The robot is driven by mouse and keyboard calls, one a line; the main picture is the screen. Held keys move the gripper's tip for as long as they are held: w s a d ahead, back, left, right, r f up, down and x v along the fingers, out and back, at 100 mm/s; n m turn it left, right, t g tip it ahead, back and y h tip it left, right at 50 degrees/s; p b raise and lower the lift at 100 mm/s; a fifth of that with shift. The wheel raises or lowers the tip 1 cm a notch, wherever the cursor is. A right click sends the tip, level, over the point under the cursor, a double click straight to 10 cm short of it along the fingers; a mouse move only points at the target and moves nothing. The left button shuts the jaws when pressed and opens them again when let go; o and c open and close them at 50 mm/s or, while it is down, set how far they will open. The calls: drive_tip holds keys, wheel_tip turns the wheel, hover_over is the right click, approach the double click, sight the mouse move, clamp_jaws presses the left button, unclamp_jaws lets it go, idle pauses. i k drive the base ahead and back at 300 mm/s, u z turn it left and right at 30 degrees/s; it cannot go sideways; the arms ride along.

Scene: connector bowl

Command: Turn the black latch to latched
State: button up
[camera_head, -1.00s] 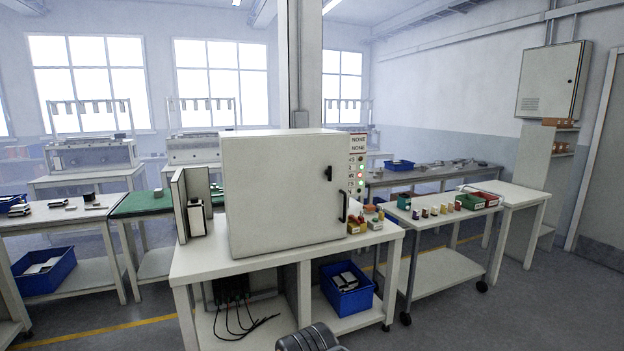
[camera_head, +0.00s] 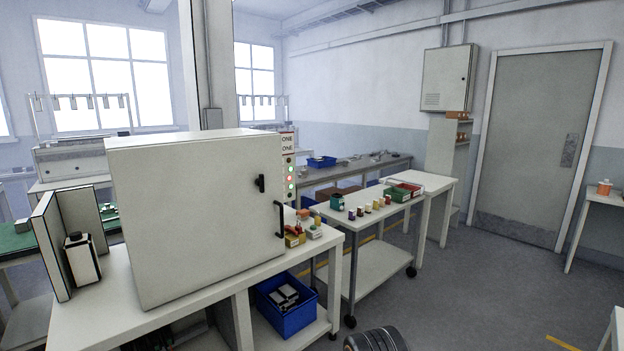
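The black latch (camera_head: 261,183) sits on the front door of a large white cabinet (camera_head: 195,220), near the door's upper right. It looks upright, with a short stub to its left. A black vertical bar handle (camera_head: 280,220) is below and right of it, at the door's right edge. The door appears closed. A dark rounded part of my own arm shows at the bottom edge, right of the middle. My gripper's fingers are not in view.
The cabinet stands on a white bench (camera_head: 90,318) with small coloured parts (camera_head: 296,236) at its right. A blue bin (camera_head: 286,305) is on the lower shelf. A wheeled cart (camera_head: 372,262) stands to the right. Open floor lies at the right front.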

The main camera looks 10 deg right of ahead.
sight(260, 182)
drive_tip(key=z, duration=0.3)
drive_tip(key=i, duration=0.85)
drive_tip(key=u, duration=0.05)
